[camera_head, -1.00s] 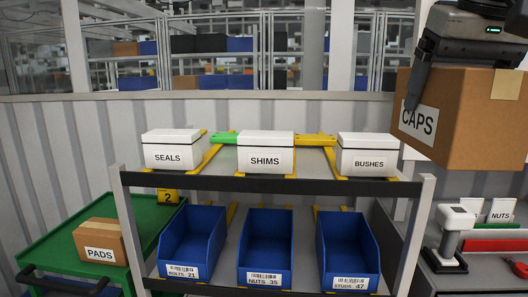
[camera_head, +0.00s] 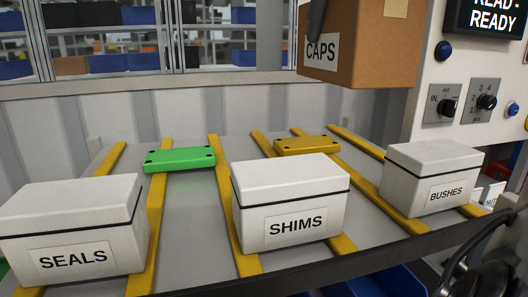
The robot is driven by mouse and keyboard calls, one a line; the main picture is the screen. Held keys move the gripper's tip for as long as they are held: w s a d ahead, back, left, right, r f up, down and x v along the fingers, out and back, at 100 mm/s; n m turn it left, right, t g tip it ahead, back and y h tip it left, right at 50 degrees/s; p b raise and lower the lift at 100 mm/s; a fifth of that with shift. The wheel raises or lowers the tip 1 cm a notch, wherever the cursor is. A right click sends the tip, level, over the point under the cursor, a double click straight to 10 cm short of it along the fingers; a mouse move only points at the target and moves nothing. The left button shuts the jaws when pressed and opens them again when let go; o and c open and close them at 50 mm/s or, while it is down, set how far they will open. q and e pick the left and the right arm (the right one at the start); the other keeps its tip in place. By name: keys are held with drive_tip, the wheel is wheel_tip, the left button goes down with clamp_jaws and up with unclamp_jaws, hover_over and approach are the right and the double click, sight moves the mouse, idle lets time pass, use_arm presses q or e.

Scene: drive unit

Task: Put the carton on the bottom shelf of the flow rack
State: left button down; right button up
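A brown cardboard carton marked CAPS (camera_head: 362,45) hangs in the air at the top of the view, above the back of the rack's upper shelf. Its top is cut off by the frame. One dark finger of my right gripper (camera_head: 317,18) lies against its left side; the rest of that gripper is out of frame. The carton stays up, so the gripper appears shut on it. The flow rack's upper shelf (camera_head: 190,215) fills the lower view. The bottom shelf is mostly hidden below it, with a blue bin (camera_head: 395,282) just showing. My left gripper is not in view.
White boxes SEALS (camera_head: 75,230), SHIMS (camera_head: 290,205) and BUSHES (camera_head: 432,180) stand on the upper shelf. A green block (camera_head: 180,159) and a yellow block (camera_head: 306,145) lie behind them. A control panel (camera_head: 470,95) stands at right. A dark, unclear object (camera_head: 488,258) is at lower right.

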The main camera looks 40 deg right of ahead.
drive_tip(key=shift+s+f, duration=0.1)
drive_tip(key=f+b, duration=0.1)
drive_tip(key=f, duration=0.7)
drive_tip(key=f+b, duration=0.1)
drive_tip(key=f, duration=0.8)
drive_tip(key=shift+s+f, duration=0.2)
drive_tip(key=shift+f, duration=0.05)
drive_tip(key=shift+f+b, duration=0.15)
drive_tip(key=shift+b, duration=0.2)
drive_tip(key=o, duration=1.1)
drive_tip(key=shift+f, duration=0.1)
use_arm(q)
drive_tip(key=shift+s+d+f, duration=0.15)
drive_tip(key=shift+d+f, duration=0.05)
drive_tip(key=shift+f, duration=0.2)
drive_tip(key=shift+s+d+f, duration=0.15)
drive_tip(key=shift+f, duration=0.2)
use_arm(e)
drive_tip(key=shift+o, duration=0.3)
